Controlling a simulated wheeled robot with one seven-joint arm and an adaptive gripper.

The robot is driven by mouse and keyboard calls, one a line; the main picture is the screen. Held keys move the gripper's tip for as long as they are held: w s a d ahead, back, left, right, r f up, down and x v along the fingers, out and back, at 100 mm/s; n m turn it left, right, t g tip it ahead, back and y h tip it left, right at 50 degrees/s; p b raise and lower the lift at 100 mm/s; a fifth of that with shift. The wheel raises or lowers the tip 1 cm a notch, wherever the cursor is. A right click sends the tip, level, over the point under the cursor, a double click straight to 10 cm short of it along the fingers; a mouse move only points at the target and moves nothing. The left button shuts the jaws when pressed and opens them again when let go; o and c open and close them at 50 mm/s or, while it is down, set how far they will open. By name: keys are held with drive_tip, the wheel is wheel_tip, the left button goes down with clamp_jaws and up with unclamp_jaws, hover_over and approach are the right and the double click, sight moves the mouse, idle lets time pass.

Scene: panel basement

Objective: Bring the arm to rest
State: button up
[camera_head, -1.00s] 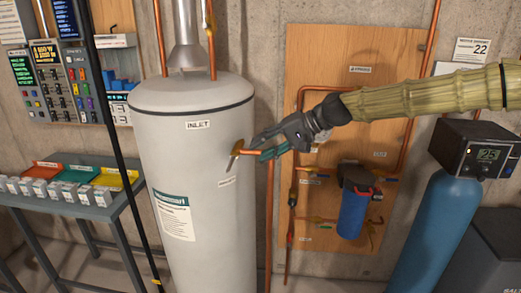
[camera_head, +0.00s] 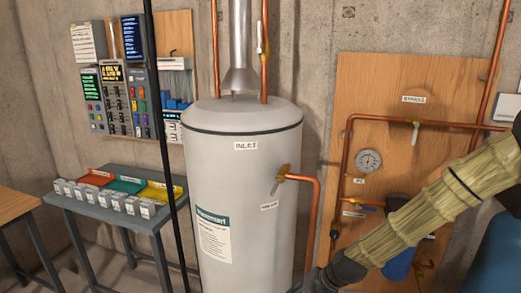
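My arm, wrapped in a ribbed tan sleeve (camera_head: 425,212), comes in from the right edge and slopes down to the left. My gripper (camera_head: 330,279) is at the bottom edge, in front of the lower right side of the white water tank. Only its dark grey wrist end shows clearly. Its fingertips are cut off by the frame, so whether it is open or holds anything is hidden.
The water tank (camera_head: 240,190) stands in the middle. A plywood panel (camera_head: 400,100) with a gauge (camera_head: 368,161) and pipes is behind my arm. A grey table (camera_head: 155,220) with colored bins is left. A thin black pole (camera_head: 165,150) crosses the view. A wooden table (camera_head: 15,205) is far left.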

drive_tip(key=s+d+f+n+g+h+b, duration=0.1)
drive_tip(key=s+d+f+g+h+b, duration=0.2)
drive_tip(key=s+f, duration=1.45)
drive_tip(key=s+d+f+n+h, duration=0.1)
drive_tip(key=s+d+f, duration=0.3)
drive_tip(key=s, duration=0.4)
drive_tip(key=s+d+f+n+h, duration=0.1)
drive_tip(key=s+d+f, duration=0.3)
drive_tip(key=s, duration=0.5)
drive_tip(key=shift+d+t+h, duration=0.3)
drive_tip(key=shift+d+h, duration=0.15)
drive_tip(key=shift+h, duration=0.25)
